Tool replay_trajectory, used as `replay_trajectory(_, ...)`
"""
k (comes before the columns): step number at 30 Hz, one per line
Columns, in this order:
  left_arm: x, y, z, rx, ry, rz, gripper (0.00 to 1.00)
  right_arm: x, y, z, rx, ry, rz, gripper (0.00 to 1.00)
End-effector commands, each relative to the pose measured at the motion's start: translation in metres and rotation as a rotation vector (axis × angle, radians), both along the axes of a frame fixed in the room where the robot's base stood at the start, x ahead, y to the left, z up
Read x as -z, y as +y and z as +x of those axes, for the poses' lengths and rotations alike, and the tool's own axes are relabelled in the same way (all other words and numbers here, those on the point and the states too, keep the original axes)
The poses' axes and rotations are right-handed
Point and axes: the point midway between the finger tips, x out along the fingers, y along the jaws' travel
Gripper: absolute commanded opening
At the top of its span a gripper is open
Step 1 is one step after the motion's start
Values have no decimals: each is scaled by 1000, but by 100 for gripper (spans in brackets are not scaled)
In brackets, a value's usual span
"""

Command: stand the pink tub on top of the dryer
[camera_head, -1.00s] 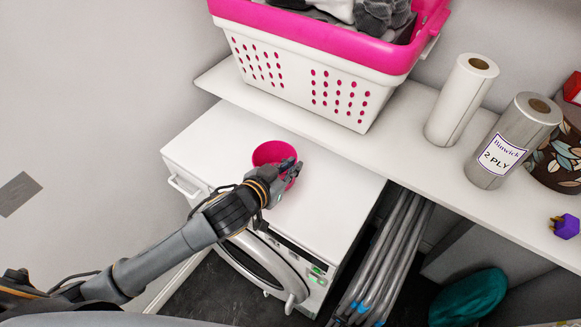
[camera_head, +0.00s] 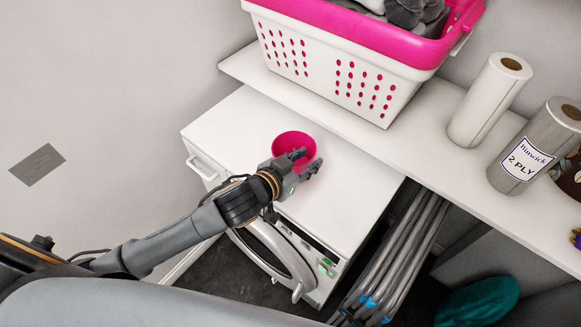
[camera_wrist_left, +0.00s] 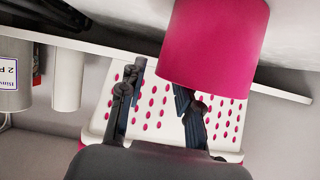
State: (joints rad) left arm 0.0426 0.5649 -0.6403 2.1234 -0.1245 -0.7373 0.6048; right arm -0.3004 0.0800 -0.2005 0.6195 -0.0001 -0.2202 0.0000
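The pink tub (camera_head: 294,143) stands upright on the white top of the dryer (camera_head: 335,208), near its middle. It also shows large and close in the left wrist view (camera_wrist_left: 212,45), which is upside down. My left gripper (camera_head: 307,160) is open at the tub's near right side, with one finger overlapping the tub in the head view. In the left wrist view there is an empty gap between the fingers (camera_wrist_left: 160,100), and the tub lies beside the right-hand finger. Whether that finger touches the tub cannot be told. My right gripper is not in view.
A white and pink laundry basket (camera_head: 330,62) stands on the shelf (camera_head: 430,125) behind the dryer. Two paper rolls (camera_head: 488,100) (camera_head: 535,145) stand on the shelf at right. Grey folded poles (camera_head: 395,260) lean beside the dryer. The dryer top around the tub is clear.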

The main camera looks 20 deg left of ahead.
Motion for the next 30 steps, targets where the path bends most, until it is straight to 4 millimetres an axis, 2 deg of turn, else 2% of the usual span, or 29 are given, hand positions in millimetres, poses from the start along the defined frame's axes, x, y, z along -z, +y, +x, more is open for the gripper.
replay_trajectory(9, -25, 23, -59, 1, 2, 1, 33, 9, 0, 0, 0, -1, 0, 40)
replay_trajectory(15, -37, 33, -83, 0, 2, 1, 33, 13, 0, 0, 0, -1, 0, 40)
replay_trajectory(21, -41, 36, -90, -1, 0, 2, 33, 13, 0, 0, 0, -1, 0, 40)
replay_trajectory(30, -42, 36, -89, -1, -1, 1, 33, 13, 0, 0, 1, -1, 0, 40)
